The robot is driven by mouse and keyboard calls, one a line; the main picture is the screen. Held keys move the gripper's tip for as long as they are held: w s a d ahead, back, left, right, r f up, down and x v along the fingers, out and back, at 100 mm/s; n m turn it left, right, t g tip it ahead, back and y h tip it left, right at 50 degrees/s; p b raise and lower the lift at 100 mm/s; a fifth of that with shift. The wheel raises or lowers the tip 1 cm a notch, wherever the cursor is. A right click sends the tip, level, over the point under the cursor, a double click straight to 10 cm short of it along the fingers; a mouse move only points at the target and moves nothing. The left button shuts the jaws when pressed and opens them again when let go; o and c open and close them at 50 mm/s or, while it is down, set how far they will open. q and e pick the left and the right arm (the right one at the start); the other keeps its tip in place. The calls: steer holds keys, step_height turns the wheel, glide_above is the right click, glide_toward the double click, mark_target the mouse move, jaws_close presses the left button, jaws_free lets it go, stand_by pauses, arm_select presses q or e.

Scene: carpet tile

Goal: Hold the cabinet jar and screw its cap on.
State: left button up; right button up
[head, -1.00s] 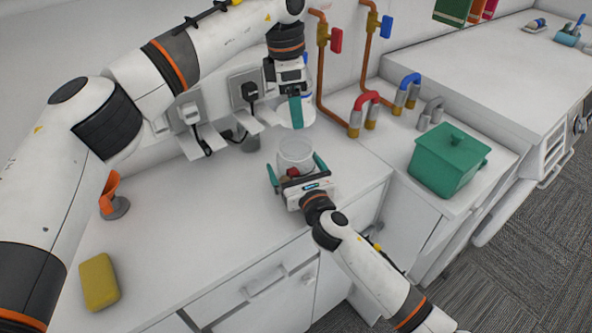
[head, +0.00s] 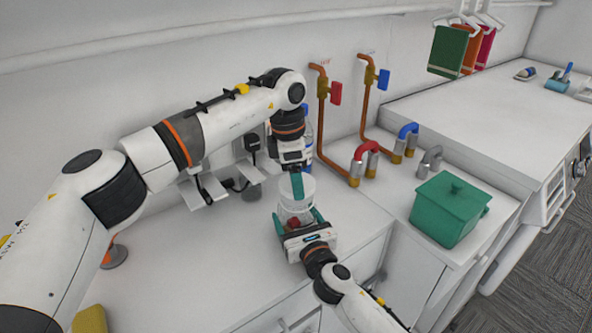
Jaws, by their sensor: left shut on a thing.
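The clear jar (head: 297,209) stands upright on the white counter, with something red low down in front of or inside it. My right gripper (head: 299,219) comes from the front with its green fingers on either side of the jar; whether they press on it is unclear. My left gripper (head: 297,191) points down over the jar's mouth, shut on a pale, whitish cap (head: 285,187) mostly hidden by its green finger. The cap is at the jar's rim; I cannot tell whether it touches or is seated.
A green lidded pot (head: 447,212) stands to the right. Copper pipes with red (head: 336,93) and blue (head: 384,79) valve handles rise behind. A bottle (head: 308,125) is partly hidden behind my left gripper. A yellow sponge (head: 90,319) lies at the lower left.

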stand_by(0.4)
arm_select(q)
steer(key=shift+f, duration=0.85)
steer(key=shift+f, duration=0.55)
